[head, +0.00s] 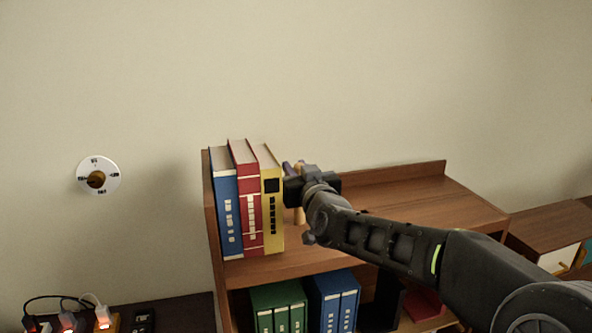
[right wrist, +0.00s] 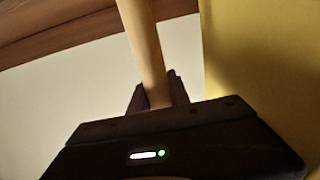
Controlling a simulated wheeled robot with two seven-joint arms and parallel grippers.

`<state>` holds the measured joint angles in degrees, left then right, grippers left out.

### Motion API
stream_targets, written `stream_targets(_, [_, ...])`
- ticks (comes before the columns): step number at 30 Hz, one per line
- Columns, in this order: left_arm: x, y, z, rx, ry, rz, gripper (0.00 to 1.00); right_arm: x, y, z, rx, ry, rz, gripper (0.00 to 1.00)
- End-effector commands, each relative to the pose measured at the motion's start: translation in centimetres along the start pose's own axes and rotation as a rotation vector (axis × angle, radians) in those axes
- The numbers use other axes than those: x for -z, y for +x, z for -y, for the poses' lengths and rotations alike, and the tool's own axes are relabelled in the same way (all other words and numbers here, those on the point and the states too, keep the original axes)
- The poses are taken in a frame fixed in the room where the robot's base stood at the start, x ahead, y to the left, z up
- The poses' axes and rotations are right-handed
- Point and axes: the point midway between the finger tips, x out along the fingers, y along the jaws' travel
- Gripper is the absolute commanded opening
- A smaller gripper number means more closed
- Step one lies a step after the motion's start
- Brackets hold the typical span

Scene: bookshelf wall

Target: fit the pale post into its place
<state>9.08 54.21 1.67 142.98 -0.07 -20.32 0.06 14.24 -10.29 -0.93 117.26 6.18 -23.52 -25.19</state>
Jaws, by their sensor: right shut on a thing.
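The pale post (head: 299,215) is a light wooden rod, mostly hidden in the head view by my right gripper (head: 296,190). A pale part shows just below the gripper, and a tan bit shows above it. In the right wrist view the post (right wrist: 145,45) runs up from between the fingers of my right gripper (right wrist: 155,95), which is shut on it. The gripper is over the top shelf (head: 345,225), just right of the yellow book (head: 272,205). I cannot tell whether the post's lower end touches the shelf. My left gripper is not in view.
A red book (head: 244,200) and a blue book (head: 227,215) stand left of the yellow one. The shelf's right part is clear. Green binders (head: 278,308) and blue binders (head: 335,300) stand below.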

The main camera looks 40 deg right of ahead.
Motion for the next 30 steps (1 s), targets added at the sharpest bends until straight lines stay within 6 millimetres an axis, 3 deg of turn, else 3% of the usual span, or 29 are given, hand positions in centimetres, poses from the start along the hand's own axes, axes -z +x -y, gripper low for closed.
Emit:
stream_targets(5, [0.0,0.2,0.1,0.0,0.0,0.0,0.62,-0.3,0.0,0.0,0.0,0.0,0.002,0.0])
stream_targets(6, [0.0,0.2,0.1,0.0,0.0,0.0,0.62,-0.3,0.0,0.0,0.0,0.0,0.002,0.25])
stream_targets(15, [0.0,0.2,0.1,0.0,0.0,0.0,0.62,-0.2,0.0,0.0,0.0,0.0,0.002,0.48])
stream_targets(24, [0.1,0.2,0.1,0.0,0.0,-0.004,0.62,-0.2,-0.1,0.0,0.0,0.0,0.001,0.48])
stream_targets(30, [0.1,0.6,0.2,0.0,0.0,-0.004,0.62,-0.3,-2.2,0.0,0.0,-0.001,0.0,0.48])
